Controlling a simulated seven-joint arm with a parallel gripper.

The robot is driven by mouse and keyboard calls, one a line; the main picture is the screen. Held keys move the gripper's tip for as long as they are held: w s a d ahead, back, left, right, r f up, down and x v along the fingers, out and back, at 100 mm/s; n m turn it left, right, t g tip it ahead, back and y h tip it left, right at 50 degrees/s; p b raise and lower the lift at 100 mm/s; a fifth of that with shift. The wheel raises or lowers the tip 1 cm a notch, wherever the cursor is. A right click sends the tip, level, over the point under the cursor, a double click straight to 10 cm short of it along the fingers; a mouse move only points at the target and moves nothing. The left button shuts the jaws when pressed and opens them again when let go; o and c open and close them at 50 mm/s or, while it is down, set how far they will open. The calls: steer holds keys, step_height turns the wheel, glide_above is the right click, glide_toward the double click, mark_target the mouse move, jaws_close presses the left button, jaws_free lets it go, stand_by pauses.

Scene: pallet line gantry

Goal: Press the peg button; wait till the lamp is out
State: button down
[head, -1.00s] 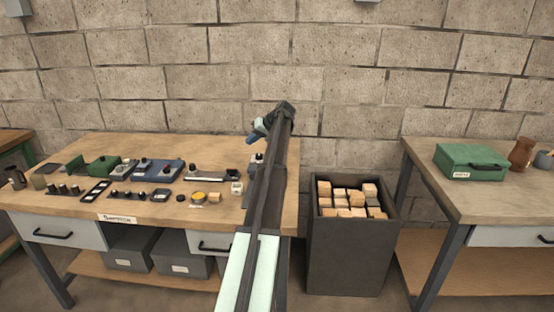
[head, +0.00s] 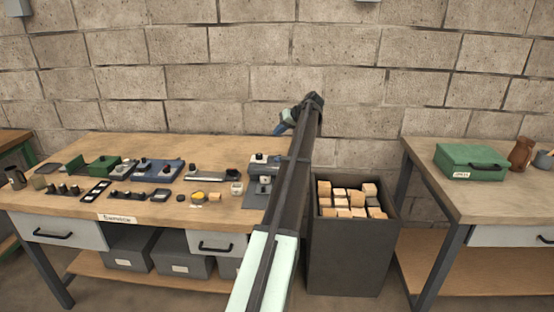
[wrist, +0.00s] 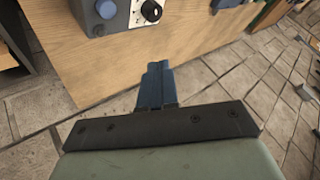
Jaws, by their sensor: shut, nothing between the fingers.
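My gripper (head: 284,124) is raised near the wall, past the back right corner of the workbench. In the wrist view its blue fingers (wrist: 156,82) are together and empty, apart from any control. A grey control box at the wrist view's top edge carries a round blue button (wrist: 106,8) and a black knob (wrist: 151,11). In the head view, grey control units (head: 258,161) stand at the bench's right end, partly behind my arm. I cannot tell which control is the peg button. I cannot make out a lamp or whether one is lit.
The wooden workbench (head: 150,215) holds several switches and boxes, including a blue unit (head: 160,171) and a green box (head: 103,166). A dark bin (head: 345,255) of wooden blocks stands to its right. A second bench (head: 500,207) bears a green case (head: 470,161).

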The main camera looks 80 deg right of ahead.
steer(key=shift+f, duration=0.15)
steer(key=shift+f, duration=4.2)
steer(key=shift+f, duration=0.15)
steer(key=shift+f, duration=0.3)
steer(key=shift+f, duration=0.5)
steer(key=shift+r, duration=0.95)
steer(key=shift+r, duration=2.5)
